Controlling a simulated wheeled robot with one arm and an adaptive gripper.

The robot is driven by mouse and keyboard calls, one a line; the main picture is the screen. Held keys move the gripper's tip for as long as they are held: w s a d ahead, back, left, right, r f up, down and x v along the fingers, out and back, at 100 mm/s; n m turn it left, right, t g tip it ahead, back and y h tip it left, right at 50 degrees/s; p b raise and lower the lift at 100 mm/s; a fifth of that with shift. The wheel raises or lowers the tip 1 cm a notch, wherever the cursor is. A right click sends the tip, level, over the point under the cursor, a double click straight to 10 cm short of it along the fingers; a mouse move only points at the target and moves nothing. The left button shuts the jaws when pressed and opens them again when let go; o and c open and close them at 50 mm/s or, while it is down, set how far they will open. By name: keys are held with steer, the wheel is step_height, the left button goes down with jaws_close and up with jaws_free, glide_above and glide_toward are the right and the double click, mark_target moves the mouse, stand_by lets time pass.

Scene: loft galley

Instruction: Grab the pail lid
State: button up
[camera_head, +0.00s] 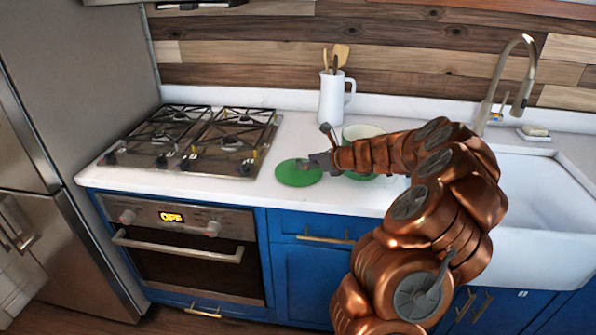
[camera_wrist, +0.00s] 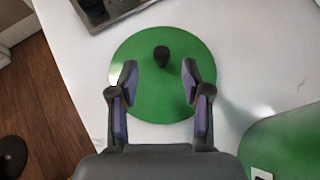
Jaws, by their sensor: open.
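The pail lid (camera_head: 293,174) is a flat green disc lying on the white counter, just right of the stove. In the wrist view the lid (camera_wrist: 150,112) fills the middle, with a dark knob (camera_wrist: 161,56) standing on it. My gripper (camera_wrist: 157,82) is open over the lid, its two fingers apart on either side, with the knob just beyond the fingertips. In the head view my gripper (camera_head: 318,163) reaches the lid's right part from the right. The green pail (camera_head: 362,133) stands behind my arm, partly hidden. I cannot tell whether the fingers touch the lid.
A gas stove (camera_head: 190,138) is left of the lid. A white jug (camera_head: 334,98) with wooden utensils stands against the backsplash. A white sink (camera_head: 545,205) and tap (camera_head: 503,85) are at the right. The counter's front edge (camera_head: 235,196) is close to the lid.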

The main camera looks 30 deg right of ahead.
mark_target(303, 172)
steer(key=shift+p+x, duration=0.3)
steer(key=shift+x, duration=1.4)
steer(key=shift+d+f, duration=0.15)
steer(key=shift+c, duration=0.3)
steer(key=shift+s, duration=0.1)
jaws_close()
